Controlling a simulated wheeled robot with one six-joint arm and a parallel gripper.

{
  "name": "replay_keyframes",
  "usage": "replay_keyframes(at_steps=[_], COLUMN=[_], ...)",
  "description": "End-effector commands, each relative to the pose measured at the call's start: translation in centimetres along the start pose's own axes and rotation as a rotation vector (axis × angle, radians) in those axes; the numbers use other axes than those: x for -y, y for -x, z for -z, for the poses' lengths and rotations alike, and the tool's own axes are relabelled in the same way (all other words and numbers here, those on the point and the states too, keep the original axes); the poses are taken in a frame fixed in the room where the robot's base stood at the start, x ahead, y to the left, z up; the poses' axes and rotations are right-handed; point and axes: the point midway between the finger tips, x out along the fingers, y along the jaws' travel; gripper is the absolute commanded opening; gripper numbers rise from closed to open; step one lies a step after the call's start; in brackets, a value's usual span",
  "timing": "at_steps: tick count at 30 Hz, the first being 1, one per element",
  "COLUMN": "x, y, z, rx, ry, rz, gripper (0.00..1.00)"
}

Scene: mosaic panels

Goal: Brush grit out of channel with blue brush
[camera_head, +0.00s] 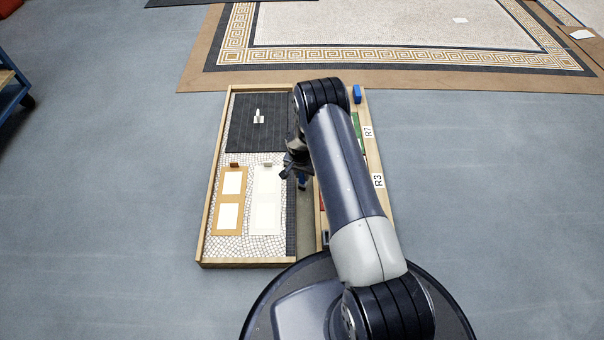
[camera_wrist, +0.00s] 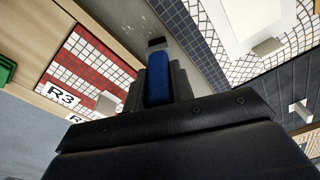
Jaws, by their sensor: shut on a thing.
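The blue brush (camera_wrist: 158,80) is between the fingers of my gripper (camera_wrist: 158,70) in the wrist view, its dark and pale tip pointing to the grey channel (camera_wrist: 186,60). Whether the tip touches the channel floor I cannot tell. Small pale specks of grit (camera_wrist: 127,27) show in the channel, beyond the tip. In the head view my gripper (camera_head: 299,172) is over the channel (camera_head: 306,226), with a bit of the brush (camera_head: 302,183) below it. My arm hides much of the channel's far part there.
A wood-framed mosaic panel (camera_head: 204,222) with pale and tan plates lies left of the channel. A wooden board with R3 (camera_head: 379,181) and R7 (camera_head: 368,131) labels lies to the right. A small blue block (camera_head: 357,94) is at its far end.

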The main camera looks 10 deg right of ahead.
Motion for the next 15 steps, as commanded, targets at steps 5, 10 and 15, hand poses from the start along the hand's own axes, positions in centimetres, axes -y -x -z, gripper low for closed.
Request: replay_keyframes(at_steps=[5,10,15], x=[0.01,0.02,0.03], y=[-0.22,-0.41,-0.62], z=[-0.01,-0.01,-0.03], rx=[0.0,-0.001,-0.001], ry=[0.0,0.0,0.0], rz=[0.0,0.0,0.0], gripper=[0.01,0.01,0.01])
